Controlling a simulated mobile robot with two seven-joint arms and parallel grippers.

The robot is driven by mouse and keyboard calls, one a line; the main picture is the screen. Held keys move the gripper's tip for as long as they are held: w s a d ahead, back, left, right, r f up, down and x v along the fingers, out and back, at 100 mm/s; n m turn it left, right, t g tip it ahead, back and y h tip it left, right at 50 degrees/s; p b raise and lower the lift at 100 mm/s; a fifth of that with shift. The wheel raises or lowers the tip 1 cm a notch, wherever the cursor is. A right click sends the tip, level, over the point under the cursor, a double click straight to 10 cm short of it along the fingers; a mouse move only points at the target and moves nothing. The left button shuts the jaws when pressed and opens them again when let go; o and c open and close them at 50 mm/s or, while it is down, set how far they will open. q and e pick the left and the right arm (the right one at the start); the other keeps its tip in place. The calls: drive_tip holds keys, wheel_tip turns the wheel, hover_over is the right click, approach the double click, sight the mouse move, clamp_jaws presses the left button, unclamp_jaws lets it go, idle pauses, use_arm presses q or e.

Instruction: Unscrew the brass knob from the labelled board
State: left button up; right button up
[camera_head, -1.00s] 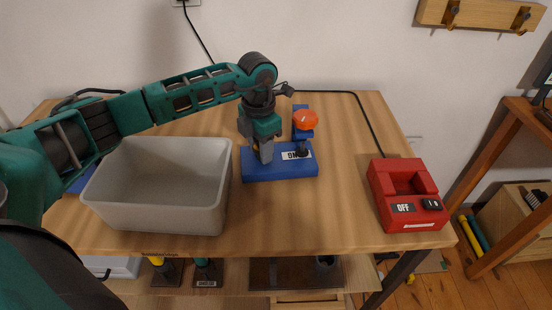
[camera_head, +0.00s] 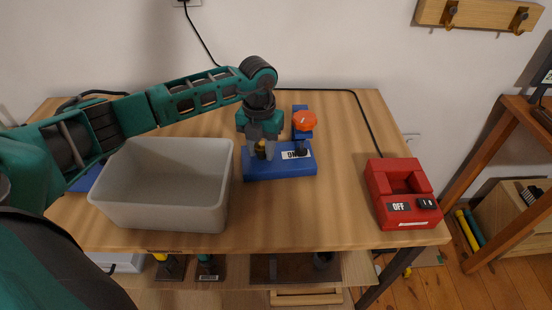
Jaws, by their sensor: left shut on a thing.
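The blue board (camera_head: 282,171) stands on the wooden table, with a white label (camera_head: 296,154) on its front. The brass knob (camera_head: 261,149) is at the left part of the board. My left gripper (camera_head: 261,155) comes down over it from above, with its grey fingers either side, and is shut on the knob. An orange knob (camera_head: 304,120) sits on a blue upright at the board's right, and a dark knob (camera_head: 301,151) is below it by the label. My right gripper is not in view.
A grey open bin (camera_head: 160,215) stands left of the board. A red box with OFF and ON labels (camera_head: 402,193) is at the table's right, its black cable running to the back. The table (camera_head: 310,215) is clear between them.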

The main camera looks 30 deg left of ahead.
use_arm(q)
drive_tip(key=shift+r+n, duration=0.1)
drive_tip(key=shift+n, duration=0.2)
drive_tip(key=shift+n+p, duration=0.35)
drive_tip(key=shift+n, duration=0.05)
drive_tip(key=shift+r+p, duration=0.95)
drive_tip(key=shift+r, duration=0.15)
drive_tip(key=shift+r+p, duration=0.35)
drive_tip(key=shift+r, duration=1.45)
